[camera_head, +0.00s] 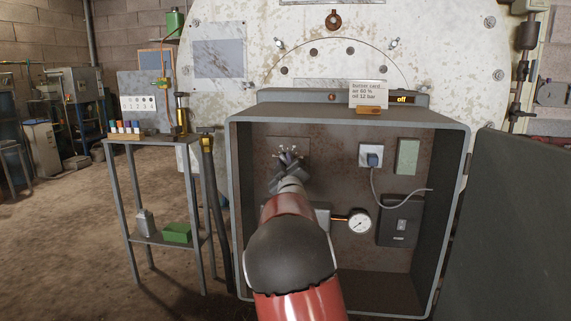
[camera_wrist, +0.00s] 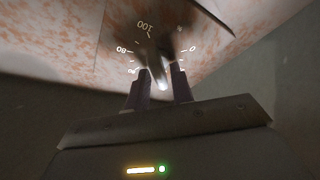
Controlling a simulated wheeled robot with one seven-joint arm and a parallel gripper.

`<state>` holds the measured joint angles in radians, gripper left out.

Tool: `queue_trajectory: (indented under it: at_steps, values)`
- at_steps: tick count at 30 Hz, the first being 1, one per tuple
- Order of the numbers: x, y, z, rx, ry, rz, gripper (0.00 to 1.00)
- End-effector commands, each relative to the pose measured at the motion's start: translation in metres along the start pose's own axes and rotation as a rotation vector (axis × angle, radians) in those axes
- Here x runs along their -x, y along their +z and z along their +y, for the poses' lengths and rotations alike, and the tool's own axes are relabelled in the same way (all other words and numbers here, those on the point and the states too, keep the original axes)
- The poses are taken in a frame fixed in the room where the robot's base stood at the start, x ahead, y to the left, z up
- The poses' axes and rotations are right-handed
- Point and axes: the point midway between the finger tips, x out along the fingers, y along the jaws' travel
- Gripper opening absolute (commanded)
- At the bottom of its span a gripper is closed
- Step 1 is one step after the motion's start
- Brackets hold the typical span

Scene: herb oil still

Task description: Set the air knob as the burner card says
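The air knob (camera_wrist: 158,62) shows in the wrist view as a dark bar with a bright tip in front of a white scale. The scale appears upside down, with 100, 80 and 0 legible. My gripper (camera_wrist: 161,86) has its fingers apart, one on each side of the knob's bright end. I cannot tell whether they touch it. In the head view my gripper (camera_head: 288,156) is at the cabinet's back wall and my arm hides most of the knob.
The cabinet (camera_head: 455,133) has side walls around my arm and an open door (camera_head: 515,220) at right. Inside are a pressure gauge (camera_head: 359,222), a plug with a cable (camera_head: 372,157) and a dark box (camera_head: 400,222). A small shelf table (camera_head: 150,141) stands at left.

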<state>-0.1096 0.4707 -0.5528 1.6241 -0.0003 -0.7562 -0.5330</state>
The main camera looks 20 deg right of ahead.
Motion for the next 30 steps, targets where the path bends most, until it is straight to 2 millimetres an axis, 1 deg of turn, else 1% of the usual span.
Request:
queue_trajectory:
  at_steps: [1,4,5,11,17,23,30]
  values:
    - [0.0001,-0.0001,-0.0001,0.0,0.0,0.0,0.16]
    - [0.0001,-0.0001,-0.0001,0.0,0.0,0.0,0.03]
    - [0.0001,-0.0001,-0.0001,0.0,0.0,0.0,0.01]
    - [0.0007,0.0009,-0.0013,-0.015,0.006,0.0,0.01]
    - [0.0016,0.0028,-0.0034,-0.084,0.035,0.002,0.01]
    - [0.0022,0.0046,-0.0054,-0.219,0.091,0.003,0.01]
    - [0.0014,0.0028,-0.0041,-0.428,0.176,0.003,0.01]
